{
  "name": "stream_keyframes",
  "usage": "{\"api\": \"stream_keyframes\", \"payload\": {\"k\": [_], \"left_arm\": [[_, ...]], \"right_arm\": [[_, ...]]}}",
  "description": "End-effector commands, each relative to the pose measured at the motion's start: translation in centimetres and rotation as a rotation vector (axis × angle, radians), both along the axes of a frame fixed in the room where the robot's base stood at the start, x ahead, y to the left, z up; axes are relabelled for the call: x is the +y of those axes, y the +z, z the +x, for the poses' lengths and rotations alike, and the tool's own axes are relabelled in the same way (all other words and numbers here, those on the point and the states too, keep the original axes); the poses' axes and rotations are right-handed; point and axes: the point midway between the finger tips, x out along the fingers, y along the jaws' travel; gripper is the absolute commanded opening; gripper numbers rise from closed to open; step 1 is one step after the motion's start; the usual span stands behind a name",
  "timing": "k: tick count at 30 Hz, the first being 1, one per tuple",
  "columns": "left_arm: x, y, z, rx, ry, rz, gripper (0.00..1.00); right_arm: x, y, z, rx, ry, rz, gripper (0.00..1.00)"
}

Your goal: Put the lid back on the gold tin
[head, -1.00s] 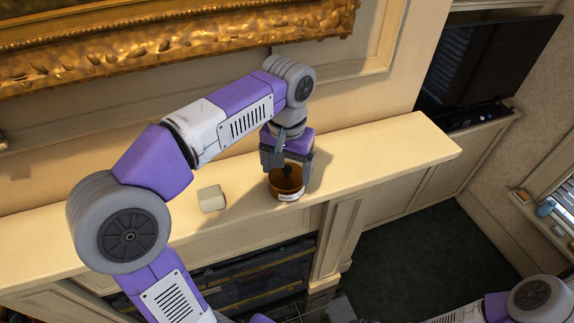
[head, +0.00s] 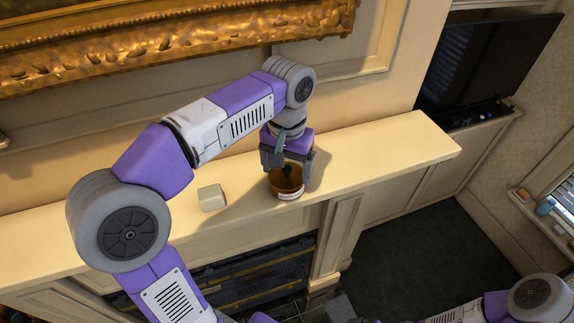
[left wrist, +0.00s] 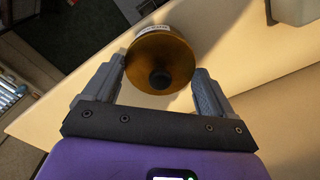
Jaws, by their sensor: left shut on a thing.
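The gold tin (head: 289,190), with a pale label on its side, stands upright on the mantel shelf near its front edge. My left gripper (head: 287,167) points down over it. The gold lid with a black knob (left wrist: 160,78) is between the two fingers in the left wrist view, and the gripper (left wrist: 160,85) is shut on it. The lid is at the top of the tin; whether it is fully seated I cannot tell. The fingers hide part of the rim. My right gripper is not in view.
A pale block (head: 211,198) sits on the mantel shelf (head: 390,150) left of the tin. The shelf to the right of the tin is clear. A gilt picture frame (head: 170,50) hangs on the wall behind. A dark screen (head: 490,65) stands at the right.

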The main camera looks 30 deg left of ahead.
Motion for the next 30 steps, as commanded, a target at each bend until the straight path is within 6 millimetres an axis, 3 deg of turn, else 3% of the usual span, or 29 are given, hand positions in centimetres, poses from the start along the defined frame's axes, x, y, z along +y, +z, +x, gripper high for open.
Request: {"api": "stream_keyframes", "payload": {"k": [14,15,18,30], "left_arm": [[0.00,-0.03,-0.01,0.000,0.000,0.000,0.57],[0.00,-0.03,-0.01,0.000,0.000,0.000,0.87],[0.00,-0.03,-0.01,0.000,0.000,0.000,1.00],[0.00,0.11,-0.01,0.000,0.000,0.000,1.00]], "right_arm": [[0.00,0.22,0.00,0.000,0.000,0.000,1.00],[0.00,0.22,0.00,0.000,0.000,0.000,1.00],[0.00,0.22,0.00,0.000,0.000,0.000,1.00],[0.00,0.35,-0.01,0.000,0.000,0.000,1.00]]}}
